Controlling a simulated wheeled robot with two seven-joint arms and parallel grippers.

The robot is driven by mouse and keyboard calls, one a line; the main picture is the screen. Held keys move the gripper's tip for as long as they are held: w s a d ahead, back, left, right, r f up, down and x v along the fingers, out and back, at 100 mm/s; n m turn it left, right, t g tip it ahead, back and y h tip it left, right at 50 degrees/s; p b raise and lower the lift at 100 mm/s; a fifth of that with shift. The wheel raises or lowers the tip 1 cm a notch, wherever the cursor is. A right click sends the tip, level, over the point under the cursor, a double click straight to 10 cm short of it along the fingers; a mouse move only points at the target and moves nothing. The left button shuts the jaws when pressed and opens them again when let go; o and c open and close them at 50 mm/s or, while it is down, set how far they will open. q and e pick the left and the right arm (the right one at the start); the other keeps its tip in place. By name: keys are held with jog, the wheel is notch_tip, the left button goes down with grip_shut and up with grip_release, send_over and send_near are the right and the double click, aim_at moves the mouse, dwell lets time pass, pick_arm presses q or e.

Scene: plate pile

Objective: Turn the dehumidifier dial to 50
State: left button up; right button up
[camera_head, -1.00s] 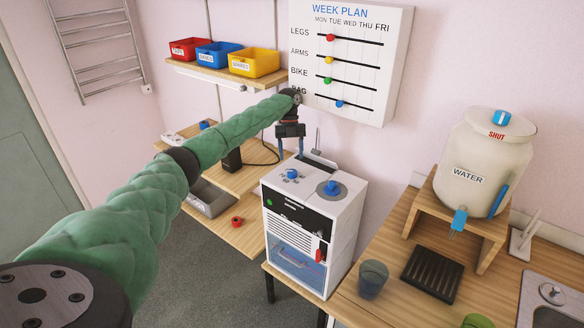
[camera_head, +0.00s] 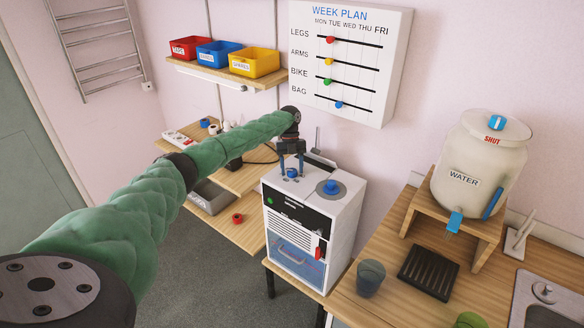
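The dehumidifier (camera_head: 345,215) is a white box with a black front panel, standing on a low wooden table. On its top are two blue knobs. The left blue dial (camera_head: 291,173) lies between or just below my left gripper's fingers. The right blue knob (camera_head: 331,187) sits on a grey disc. My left gripper (camera_head: 291,172) points down over the left dial with its fingers apart, one on each side of it. Whether the fingers touch the dial is hard to tell. The dial's markings are too small to read. My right gripper is not in view.
A water jar (camera_head: 478,165) stands on a wooden stand at the right, with a cup (camera_head: 371,277) and a black drip tray (camera_head: 430,272) on the counter. A week plan board (camera_head: 345,60) and a shelf with bins (camera_head: 252,63) are on the wall behind.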

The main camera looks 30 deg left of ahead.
pick_arm(q)
jog(key=c, duration=0.8)
